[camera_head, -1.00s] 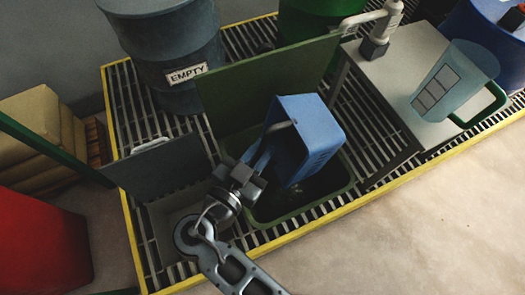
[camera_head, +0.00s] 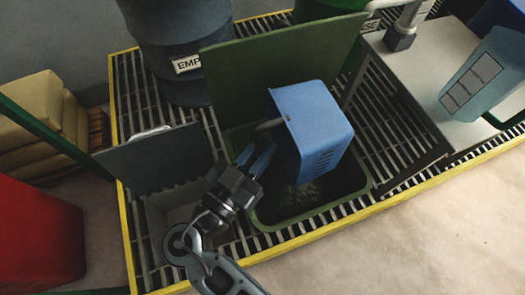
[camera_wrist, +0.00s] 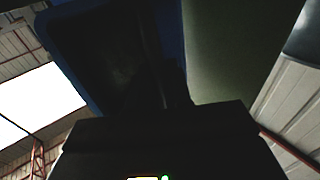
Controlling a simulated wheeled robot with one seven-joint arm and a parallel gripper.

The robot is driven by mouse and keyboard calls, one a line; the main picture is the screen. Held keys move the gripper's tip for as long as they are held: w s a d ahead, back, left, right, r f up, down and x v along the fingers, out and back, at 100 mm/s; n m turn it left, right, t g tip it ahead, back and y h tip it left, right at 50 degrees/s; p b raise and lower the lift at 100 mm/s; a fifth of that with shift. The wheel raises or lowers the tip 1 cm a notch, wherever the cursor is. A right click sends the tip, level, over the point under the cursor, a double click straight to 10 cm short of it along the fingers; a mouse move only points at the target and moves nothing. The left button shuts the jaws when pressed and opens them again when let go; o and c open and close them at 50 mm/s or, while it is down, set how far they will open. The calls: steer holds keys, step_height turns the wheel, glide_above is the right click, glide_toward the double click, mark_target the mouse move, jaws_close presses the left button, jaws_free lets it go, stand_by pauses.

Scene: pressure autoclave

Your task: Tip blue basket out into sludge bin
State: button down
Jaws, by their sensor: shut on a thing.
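The blue basket (camera_head: 318,128) is held tilted over the green sludge bin (camera_head: 262,222) in the head view. Its slotted side faces the camera and its mouth is turned away, so its inside is hidden there. My gripper (camera_head: 262,155) is shut on the basket at its left side, by the handle. Some pale greenish stuff (camera_head: 297,195) shows in the dark bin below the basket. The bin's green lid (camera_head: 285,75) stands open behind. In the wrist view the basket (camera_wrist: 75,50) is dark and close, and its contents cannot be made out.
A smaller container with a raised grey lid (camera_head: 155,165) stands left of the bin. A dark drum (camera_head: 180,40) is behind. The floor in front is clear.

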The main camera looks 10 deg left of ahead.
steer(key=t+b, duration=0.1)
steer(key=b, duration=0.1)
steer(key=a+f+n+b, duration=0.1)
steer(key=shift+s+f+t+b, duration=0.1)
steer(key=shift+s+t+b, duration=0.2)
steer(key=shift+t+b, duration=0.1)
steer(key=shift+n, duration=0.3)
steer(key=shift+a, duration=0.15)
stand_by(0.8)
